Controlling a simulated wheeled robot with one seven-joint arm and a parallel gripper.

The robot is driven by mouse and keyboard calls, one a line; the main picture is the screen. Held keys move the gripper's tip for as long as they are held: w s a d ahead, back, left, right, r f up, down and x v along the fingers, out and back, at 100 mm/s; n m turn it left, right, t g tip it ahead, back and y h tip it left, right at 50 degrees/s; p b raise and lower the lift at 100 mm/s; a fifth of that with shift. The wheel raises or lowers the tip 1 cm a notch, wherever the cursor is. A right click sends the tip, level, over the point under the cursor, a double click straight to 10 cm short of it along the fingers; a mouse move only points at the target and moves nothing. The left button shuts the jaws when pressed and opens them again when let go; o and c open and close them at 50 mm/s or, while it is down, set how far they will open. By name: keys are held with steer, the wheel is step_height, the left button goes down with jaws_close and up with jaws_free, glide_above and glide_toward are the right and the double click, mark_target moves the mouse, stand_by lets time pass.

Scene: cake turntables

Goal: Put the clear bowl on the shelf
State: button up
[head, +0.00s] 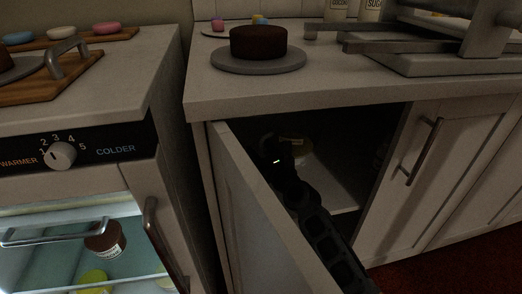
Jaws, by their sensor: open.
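My gripper (270,148) is a dark shape inside the open cabinet under the right counter. Its fingers are hard to make out in the shadow; the jaws are open. A pale, yellowish rounded thing (301,149) shows just right of and behind my gripper. It may be the clear bowl, but my arm hides part of it and I cannot tell surely. I cannot tell whether the gripper touches it. A light shelf board (345,197) lies in the cabinet below it.
The cabinet door (250,215) stands open left of my arm. A chocolate cake (258,42) sits on a grey turntable (230,66) on the counter above. The lit cooler (60,225) at left holds a jar (106,240). A wooden board (40,92) lies on top.

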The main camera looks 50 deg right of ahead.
steer(key=v, duration=1.2)
steer(key=shift+r, duration=0.2)
steer(key=shift+s+a+f+n, duration=0.2)
steer(key=shift+s+a+n, duration=0.1)
steer(key=s+a+f+n+g+y, duration=0.2)
steer(key=s+a+n, duration=1)
steer(key=s+n, duration=0.55)
steer(key=s+a+r+n+y, duration=0.1)
steer(key=s+a+r+n, duration=0.2)
steer(key=s+n, duration=0.4)
steer(key=s+a+r+n+y, duration=0.2)
steer(key=s+a+r+n, duration=0.2)
steer(key=n, duration=0.9)
steer(key=s+r, duration=0.1)
steer(key=s, duration=0.2)
steer(key=shift+s+a+r+y, duration=0.25)
steer(key=shift+r+y, duration=0.05)
steer(key=shift+r, duration=0.1)
steer(key=shift+a+n, duration=0.1)
steer(key=shift+n, duration=0.15)
